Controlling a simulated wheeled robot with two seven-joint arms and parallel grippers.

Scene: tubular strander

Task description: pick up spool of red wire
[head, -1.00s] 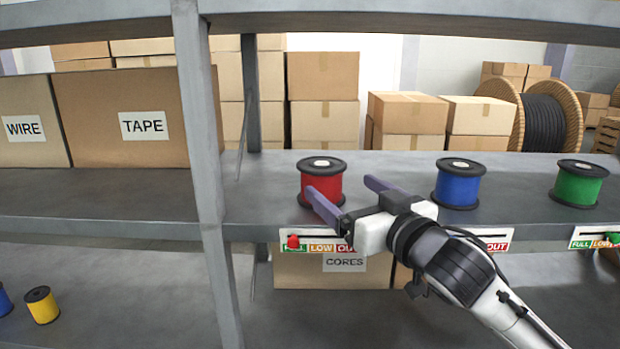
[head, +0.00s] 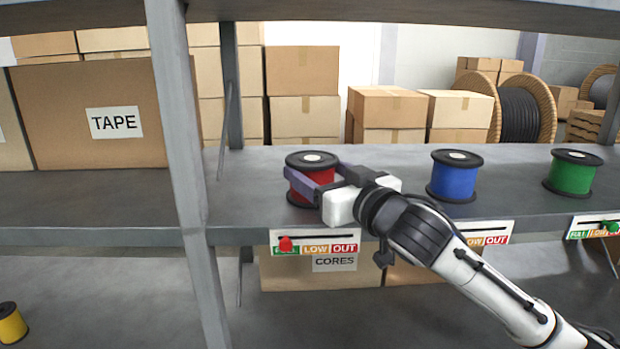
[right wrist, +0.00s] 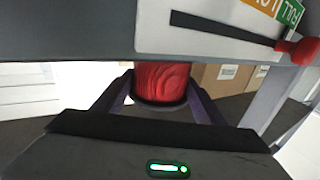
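The spool of red wire (head: 318,190) stands upright on the grey shelf (head: 255,205), with black flanges at top and bottom. My right gripper (head: 314,176) reaches in from the right with its purple fingers on either side of the spool, below the top flange. It looks open around the spool. In the right wrist view the red spool (right wrist: 162,82) lies between the two fingers, and any contact with them cannot be made out. Part of the spool is hidden by the near finger and gripper body. My left gripper is not in view.
A blue spool (head: 456,177) and a green spool (head: 573,172) stand to the right on the same shelf. A grey upright post (head: 180,150) is on the left. Level labels (head: 315,243) line the shelf's front edge. Another shelf board (head: 400,12) runs overhead.

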